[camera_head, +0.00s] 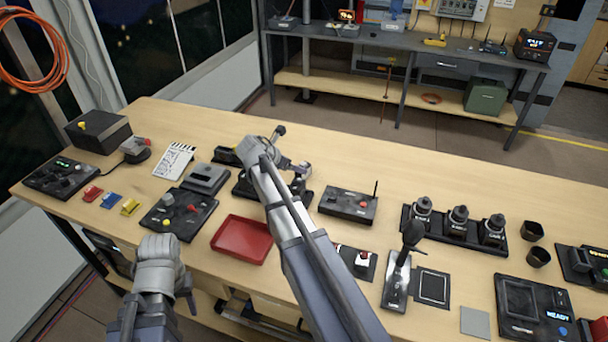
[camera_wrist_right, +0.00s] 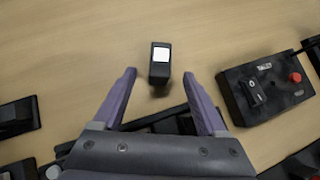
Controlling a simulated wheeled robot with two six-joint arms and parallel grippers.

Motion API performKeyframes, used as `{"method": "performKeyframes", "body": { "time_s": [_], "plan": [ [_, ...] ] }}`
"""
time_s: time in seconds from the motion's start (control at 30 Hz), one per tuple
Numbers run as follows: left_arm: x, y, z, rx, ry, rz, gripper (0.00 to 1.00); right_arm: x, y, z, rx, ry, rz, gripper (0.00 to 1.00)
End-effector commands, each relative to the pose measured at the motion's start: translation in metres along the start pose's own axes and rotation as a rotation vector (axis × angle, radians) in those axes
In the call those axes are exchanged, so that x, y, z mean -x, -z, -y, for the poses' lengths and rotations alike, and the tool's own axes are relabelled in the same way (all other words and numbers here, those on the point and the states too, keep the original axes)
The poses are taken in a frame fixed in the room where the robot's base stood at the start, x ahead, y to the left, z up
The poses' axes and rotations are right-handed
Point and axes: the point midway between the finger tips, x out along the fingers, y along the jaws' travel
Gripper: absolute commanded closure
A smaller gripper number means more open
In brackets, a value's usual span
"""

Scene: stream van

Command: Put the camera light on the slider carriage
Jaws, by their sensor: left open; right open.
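The camera light, a small black block with a bright white panel (camera_wrist_right: 161,55), stands on the wood table in the right wrist view. It is just beyond and between the fingertips of my right gripper (camera_wrist_right: 160,78), which is open and empty. In the head view my right gripper (camera_head: 268,152) is over the table's middle and its arm covers much there. Dark parts of a long black unit (camera_wrist_right: 178,122), possibly the slider, show behind the fingers; I cannot make out its carriage. My left gripper (camera_head: 160,262) is open and empty at the table's front edge.
A black control box (camera_wrist_right: 268,90) with a red button is right of the light; it also shows in the head view (camera_head: 348,205). A red tray (camera_head: 242,239) lies left of my right arm. Bare wood surrounds the light.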

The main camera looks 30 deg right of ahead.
Motion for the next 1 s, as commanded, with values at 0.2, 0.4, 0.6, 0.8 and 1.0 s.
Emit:
{"method": "performKeyframes", "body": {
  "time_s": [0.2, 0.4, 0.6, 0.8, 1.0],
  "plan": [
    [-0.003, 0.000, 0.000, 0.000, 0.000, 0.000, 0.50, -0.004, 0.001, 0.000, 0.000, 0.000, 0.000, 0.25],
    [-0.018, 0.001, -0.002, 0.000, 0.000, 0.000, 0.50, -0.025, 0.001, 0.000, -0.001, 0.002, 0.000, 0.25],
    [-0.019, 0.001, -0.002, 0.000, 0.000, 0.000, 0.50, -0.028, -0.002, 0.000, 0.000, 0.000, 0.000, 0.25],
    [-0.026, 0.002, -0.003, 0.000, 0.000, 0.000, 0.50, -0.046, -0.009, 0.000, -0.002, 0.002, 0.000, 0.25],
    [-0.045, 0.003, -0.004, 0.000, 0.000, 0.000, 0.50, -0.076, -0.013, -0.001, -0.001, 0.001, 0.000, 0.25]
  ]
}}
